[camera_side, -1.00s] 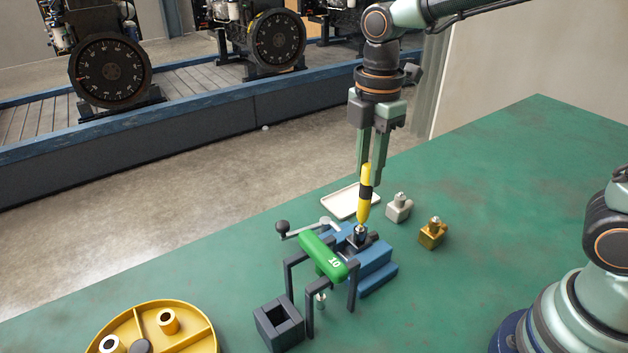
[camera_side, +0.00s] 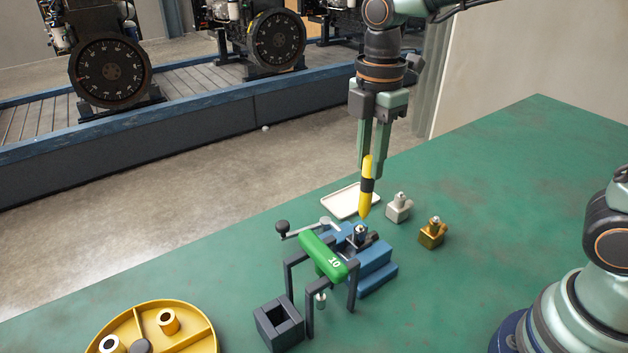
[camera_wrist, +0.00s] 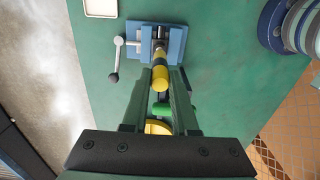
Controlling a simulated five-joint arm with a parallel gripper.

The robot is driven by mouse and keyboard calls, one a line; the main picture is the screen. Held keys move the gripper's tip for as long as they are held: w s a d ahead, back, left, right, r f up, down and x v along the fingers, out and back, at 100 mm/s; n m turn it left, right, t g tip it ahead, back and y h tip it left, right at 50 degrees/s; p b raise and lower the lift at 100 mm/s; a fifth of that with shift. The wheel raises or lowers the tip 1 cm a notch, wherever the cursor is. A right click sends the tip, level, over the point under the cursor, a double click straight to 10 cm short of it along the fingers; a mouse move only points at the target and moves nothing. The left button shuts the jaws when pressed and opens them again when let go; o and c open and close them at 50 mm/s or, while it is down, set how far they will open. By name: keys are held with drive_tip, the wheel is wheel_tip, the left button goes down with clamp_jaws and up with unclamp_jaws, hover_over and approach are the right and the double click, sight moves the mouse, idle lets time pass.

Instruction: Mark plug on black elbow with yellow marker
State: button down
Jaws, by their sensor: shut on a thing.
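My gripper (camera_side: 371,172) is shut on the yellow marker (camera_side: 365,203), which has a black band and points down, nearly upright. The marker also shows between the fingers in the wrist view (camera_wrist: 160,76). The black elbow (camera_side: 372,238) is clamped in a blue vise (camera_side: 376,262), with its plug (camera_side: 360,230) facing up. The marker's tip is just above the plug, with a small gap in the side view. No yellow mark on the plug can be made out at this size. In the wrist view the marker partly hides the elbow.
A grey elbow (camera_side: 398,209) and a brass elbow (camera_side: 432,233) stand right of the vise. A white tray (camera_side: 345,203) lies behind. A green cylinder marked 10 (camera_side: 322,254) on a dark frame, a dark square holder (camera_side: 279,325) and a yellow round tray (camera_side: 205,333) are in front.

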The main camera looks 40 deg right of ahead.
drive_tip(key=shift+r, duration=2.55)
